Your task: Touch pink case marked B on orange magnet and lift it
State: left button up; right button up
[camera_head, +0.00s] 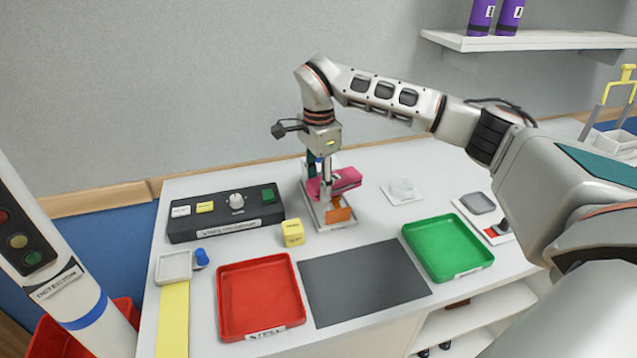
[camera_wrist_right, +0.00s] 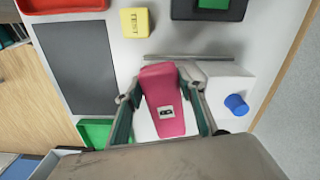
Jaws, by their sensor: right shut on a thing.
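My right gripper (camera_head: 326,186) points down and is shut on the pink case (camera_head: 346,179). In the right wrist view, the case (camera_wrist_right: 163,88) lies between the two fingers of the gripper (camera_wrist_right: 162,100) and carries a small black-and-white label whose letter I cannot read for sure. The orange magnet (camera_head: 338,215) shows just below and in front of the case, at the front of a pale stand. I cannot tell whether the case touches it. My left gripper is not in view.
A dark control box (camera_head: 226,214) with a knob stands at left, a yellow cube (camera_head: 292,232) in front of it. A red tray (camera_head: 260,298), a dark mat (camera_head: 362,281) and a green tray (camera_head: 447,247) lie in front. A small white dish (camera_head: 402,190) is right of the stand.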

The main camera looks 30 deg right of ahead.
jog(key=shift+f, duration=0.3)
jog(key=shift+r, duration=1.25)
dwell(1.8)
jog(key=shift+r, duration=3.1)
